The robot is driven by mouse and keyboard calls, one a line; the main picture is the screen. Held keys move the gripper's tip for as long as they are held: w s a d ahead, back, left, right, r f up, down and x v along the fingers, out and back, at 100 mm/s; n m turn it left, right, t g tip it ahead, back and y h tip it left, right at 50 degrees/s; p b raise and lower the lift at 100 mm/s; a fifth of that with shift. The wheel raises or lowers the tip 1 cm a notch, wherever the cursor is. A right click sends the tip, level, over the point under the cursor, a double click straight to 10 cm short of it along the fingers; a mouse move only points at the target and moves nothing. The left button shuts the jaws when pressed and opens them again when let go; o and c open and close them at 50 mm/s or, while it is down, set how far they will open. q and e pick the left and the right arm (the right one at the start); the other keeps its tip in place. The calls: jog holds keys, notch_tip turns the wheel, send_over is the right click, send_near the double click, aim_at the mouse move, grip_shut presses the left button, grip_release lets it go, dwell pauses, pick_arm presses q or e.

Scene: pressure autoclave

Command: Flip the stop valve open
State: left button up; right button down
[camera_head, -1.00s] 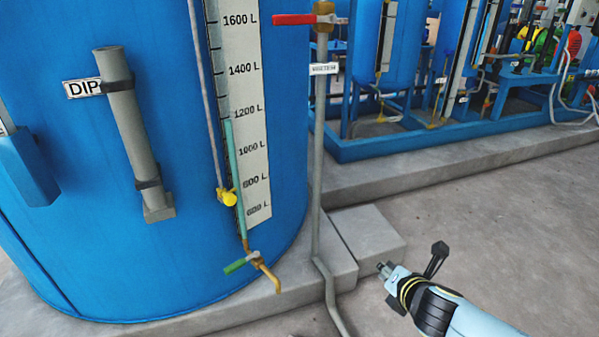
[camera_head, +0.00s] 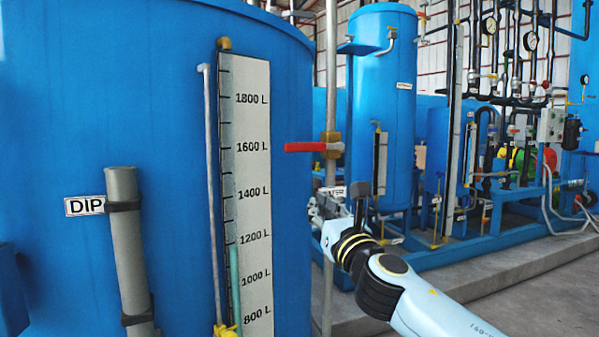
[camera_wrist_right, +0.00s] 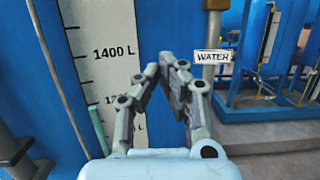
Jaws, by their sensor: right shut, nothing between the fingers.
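A valve with a red lever (camera_head: 305,147) and a brass body (camera_head: 333,145) sits on a grey vertical pipe (camera_head: 330,60) beside the blue tank. The lever lies level and points left, across the pipe. My right gripper (camera_head: 328,205) is below the valve, near the pipe and apart from the lever. In the right wrist view my right gripper (camera_wrist_right: 165,66) has its fingertips together with nothing between them. The brass body shows only at that view's top edge (camera_wrist_right: 215,4); the red lever is out of that frame. My left gripper is not in view.
The blue tank (camera_head: 160,90) with its level scale (camera_head: 250,170) fills the left. A grey dip tube (camera_head: 128,250) stands on its front. A yellow valve (camera_head: 225,330) is at the bottom edge. A WATER label (camera_wrist_right: 212,57) is on the pipe. Blue-framed equipment (camera_head: 500,240) stands behind at right.

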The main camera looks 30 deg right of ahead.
aim_at(313, 147)
jog(key=w+d+r+p, duration=0.2)
jog(key=w+r, duration=0.4)
jog(key=w, duration=0.3)
jog(key=shift+w+d+r+p, duration=0.15)
jog(key=shift+w+r+p, duration=0.1)
jog(key=shift+p, duration=0.1)
jog(key=shift+f, duration=0.1)
jog(key=shift+r+m+p, duration=0.3)
jog(key=shift+r+m, duration=0.15)
jog(key=shift+m, duration=0.15)
